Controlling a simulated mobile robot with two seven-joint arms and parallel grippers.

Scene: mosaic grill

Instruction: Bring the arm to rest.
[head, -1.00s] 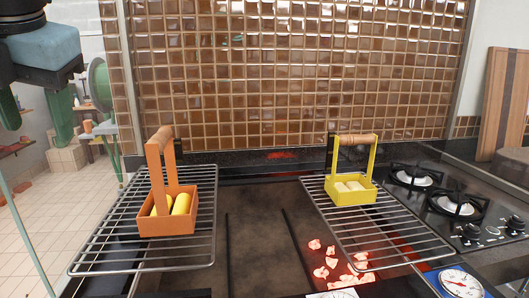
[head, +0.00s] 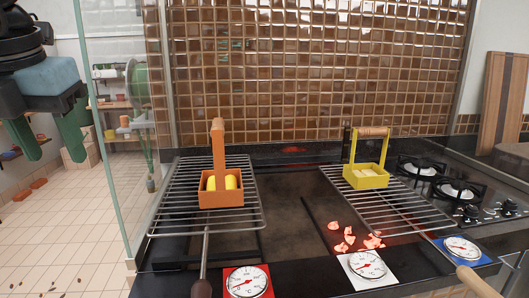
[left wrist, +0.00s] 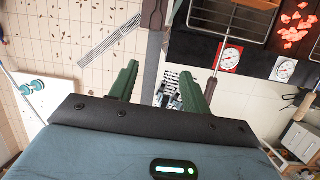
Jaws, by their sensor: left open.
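My left gripper (head: 48,155) hangs at the upper left of the head view with its two green fingers apart. It is open and empty, over the tiled floor and left of the glass panel, well clear of the grill. In the left wrist view its green fingers (left wrist: 160,80) are spread, with nothing between them. My right gripper is not in view.
An orange caddy (head: 221,197) with yellow pieces sits on the left grate (head: 168,225). A yellow caddy (head: 366,181) sits on the right grate (head: 415,226). Glowing coals (head: 344,244) lie between. A glass panel (head: 108,130) stands between gripper and grill. Gauges (head: 246,283) line the front edge.

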